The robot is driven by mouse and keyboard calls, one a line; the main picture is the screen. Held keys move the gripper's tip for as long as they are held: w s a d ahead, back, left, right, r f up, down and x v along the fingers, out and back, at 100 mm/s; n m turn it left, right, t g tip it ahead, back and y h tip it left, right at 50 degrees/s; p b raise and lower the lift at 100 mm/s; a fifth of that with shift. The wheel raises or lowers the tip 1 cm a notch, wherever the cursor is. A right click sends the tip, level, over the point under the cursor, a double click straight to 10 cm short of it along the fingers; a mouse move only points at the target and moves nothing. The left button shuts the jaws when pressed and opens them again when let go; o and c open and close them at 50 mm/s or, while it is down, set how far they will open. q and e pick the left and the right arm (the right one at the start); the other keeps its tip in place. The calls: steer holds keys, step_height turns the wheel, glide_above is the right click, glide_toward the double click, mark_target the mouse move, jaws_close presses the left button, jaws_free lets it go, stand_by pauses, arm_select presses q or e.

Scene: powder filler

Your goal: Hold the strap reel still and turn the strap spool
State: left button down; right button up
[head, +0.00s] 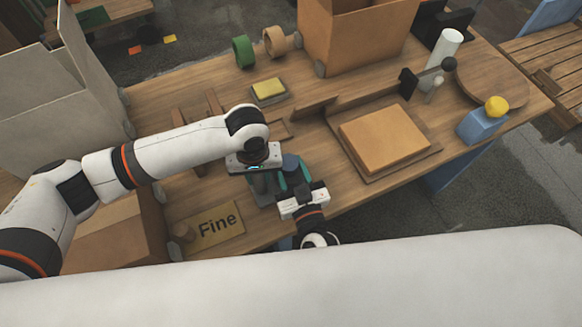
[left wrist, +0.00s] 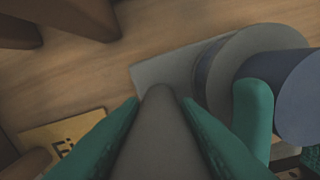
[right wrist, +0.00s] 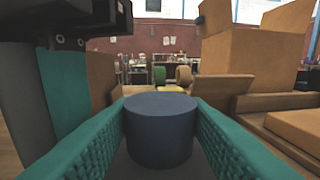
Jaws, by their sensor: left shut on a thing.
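The strap reel has a grey base (left wrist: 165,72) with a grey upright part (left wrist: 158,140). The blue strap spool (right wrist: 160,130) shows beside a grey disc in the left wrist view (left wrist: 300,95) and on the reel's right in the head view (head: 291,162). My left gripper (head: 262,188) points down and is shut on the grey upright part, its green fingers on either side. My right gripper (head: 293,174) comes from the near edge, with its open fingers on either side of the blue spool; whether they touch it cannot be told.
A "Fine" plate (head: 216,228) lies at the near left. A yellow-topped block (head: 269,90) sits behind the reel. A tan slab on a board (head: 383,138) is to the right. Cardboard boxes stand at the left and back. The two grippers are very close together.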

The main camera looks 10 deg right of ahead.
steer(key=o, duration=0.4)
steer(key=shift+o, duration=0.2)
steer(key=shift+s, duration=0.15)
steer(key=v, duration=1.1)
steer(key=shift+s, duration=0.3)
steer(key=shift+d, duration=0.1)
arm_select(q)
steer(key=c, duration=1)
jaws_free()
steer(key=shift+r, duration=0.15)
